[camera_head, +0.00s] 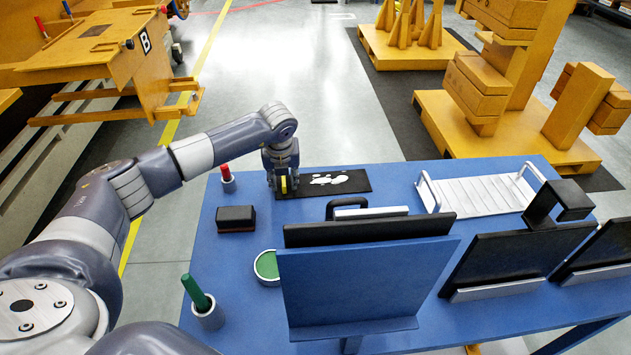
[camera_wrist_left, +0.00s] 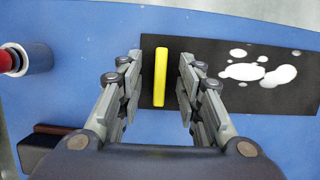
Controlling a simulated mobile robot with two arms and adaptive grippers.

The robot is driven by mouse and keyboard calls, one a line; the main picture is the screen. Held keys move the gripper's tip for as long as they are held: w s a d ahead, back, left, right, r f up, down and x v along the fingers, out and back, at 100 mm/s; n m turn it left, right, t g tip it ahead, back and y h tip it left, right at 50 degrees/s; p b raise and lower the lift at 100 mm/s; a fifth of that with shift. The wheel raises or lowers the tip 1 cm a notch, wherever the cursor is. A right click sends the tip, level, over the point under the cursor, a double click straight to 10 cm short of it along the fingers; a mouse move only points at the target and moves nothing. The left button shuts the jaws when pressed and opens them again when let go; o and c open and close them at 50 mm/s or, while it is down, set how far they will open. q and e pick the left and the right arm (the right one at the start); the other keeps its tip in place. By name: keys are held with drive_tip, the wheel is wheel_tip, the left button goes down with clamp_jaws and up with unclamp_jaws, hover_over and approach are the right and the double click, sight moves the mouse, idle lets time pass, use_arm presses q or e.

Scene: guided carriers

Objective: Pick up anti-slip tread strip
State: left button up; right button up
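A yellow strip (camera_wrist_left: 160,77), which looks like the tread strip, lies at the left end of a black mat with white blotches (camera_wrist_left: 215,92) on the blue table. The mat also shows in the head view (camera_head: 355,179). My left gripper (camera_wrist_left: 160,85) points down over the strip. Its two fingers are open, one on each side of the strip, with a gap to it on both sides. In the head view the left gripper (camera_head: 284,186) hides most of the strip. My right gripper is not in view.
On the blue table (camera_head: 225,245), a red-handled item (camera_head: 227,178) and a dark block (camera_head: 236,219) stand near the gripper. A green disc (camera_head: 267,265), a green handle in a cup (camera_head: 203,302), upright panels (camera_head: 365,288) and a silver rack (camera_head: 480,195) are farther off.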

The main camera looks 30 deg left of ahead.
use_arm(q)
clamp_jaws()
drive_tip(key=shift+r, duration=0.15)
